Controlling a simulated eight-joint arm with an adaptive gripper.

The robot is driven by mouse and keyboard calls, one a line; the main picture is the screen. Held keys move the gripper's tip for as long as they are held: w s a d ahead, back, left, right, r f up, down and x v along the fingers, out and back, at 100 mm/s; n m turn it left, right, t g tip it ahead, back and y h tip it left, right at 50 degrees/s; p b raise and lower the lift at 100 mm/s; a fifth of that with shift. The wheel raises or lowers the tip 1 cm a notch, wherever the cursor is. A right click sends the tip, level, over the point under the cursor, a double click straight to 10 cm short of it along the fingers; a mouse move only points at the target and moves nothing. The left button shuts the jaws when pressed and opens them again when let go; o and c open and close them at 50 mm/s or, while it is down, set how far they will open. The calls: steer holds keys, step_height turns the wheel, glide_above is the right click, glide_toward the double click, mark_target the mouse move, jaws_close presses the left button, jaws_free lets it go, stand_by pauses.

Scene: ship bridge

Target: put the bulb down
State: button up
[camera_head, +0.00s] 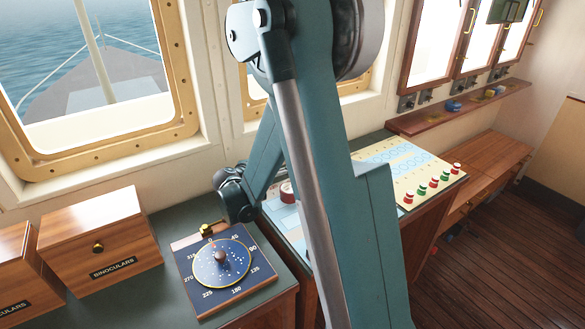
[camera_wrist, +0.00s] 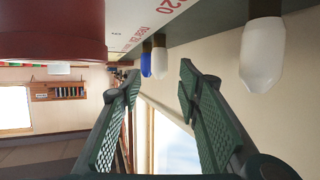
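In the wrist view, my gripper (camera_wrist: 160,75) shows two green ridged fingers spread apart, with nothing held between them. A large white bulb (camera_wrist: 263,60) with a brown base is at the upper right, outside the right finger. A smaller-looking white bulb (camera_wrist: 159,62) and a blue bulb (camera_wrist: 146,64) stand side by side beyond the fingertips. The wrist picture looks upside down; the bulbs' bases meet the dark green desk surface (camera_wrist: 205,27) at the top. In the head view the fingers and these bulbs cannot be made out, with my arm covering much of the desk.
A dark red cylinder (camera_wrist: 50,30) is close at upper left in the wrist view, beside a printed white sheet (camera_wrist: 140,22). In the head view, a compass dial panel (camera_head: 205,293), wooden binocular boxes (camera_head: 105,232) and a button console (camera_head: 436,173) surround my arm. Windows are behind.

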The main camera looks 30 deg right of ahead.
steer(key=shift+w+d+f, duration=0.15)
steer(key=shift+w+d, duration=0.05)
steer(key=shift+d, duration=0.2)
steer(key=shift+b+x, duration=0.85)
steer(key=shift+x, duration=1.8)
steer(key=shift+s, duration=0.1)
steer(key=c, duration=0.9)
